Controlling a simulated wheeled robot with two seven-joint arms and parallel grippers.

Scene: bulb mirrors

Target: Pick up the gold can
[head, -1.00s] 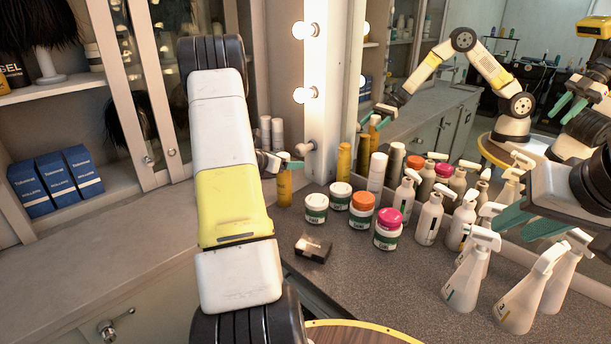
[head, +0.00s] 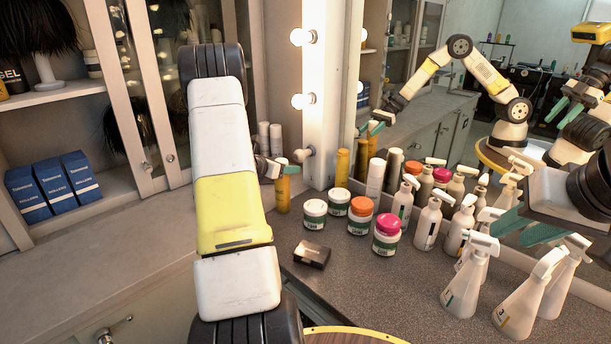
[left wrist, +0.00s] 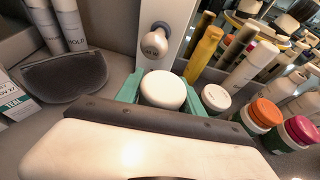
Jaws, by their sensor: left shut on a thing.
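The gold can (head: 283,196) stands upright on the counter near the mirror frame, with a pale top. My left gripper (head: 284,169) is shut around its upper part. In the left wrist view the can's round white top (left wrist: 162,90) shows between the teal fingers of my left gripper (left wrist: 160,92), and its body is hidden below. I cannot tell any gap between can and counter. My right gripper (head: 528,228) is at the right above the spray bottles, its teal fingers apart and nothing seen between them.
White-lidded jars (head: 314,214), an orange-lidded jar (head: 360,216) and a pink-lidded jar (head: 387,235) stand to the right. A small dark box (head: 311,254) lies in front. Several spray bottles (head: 470,275) crowd the right. The mirror repeats many things.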

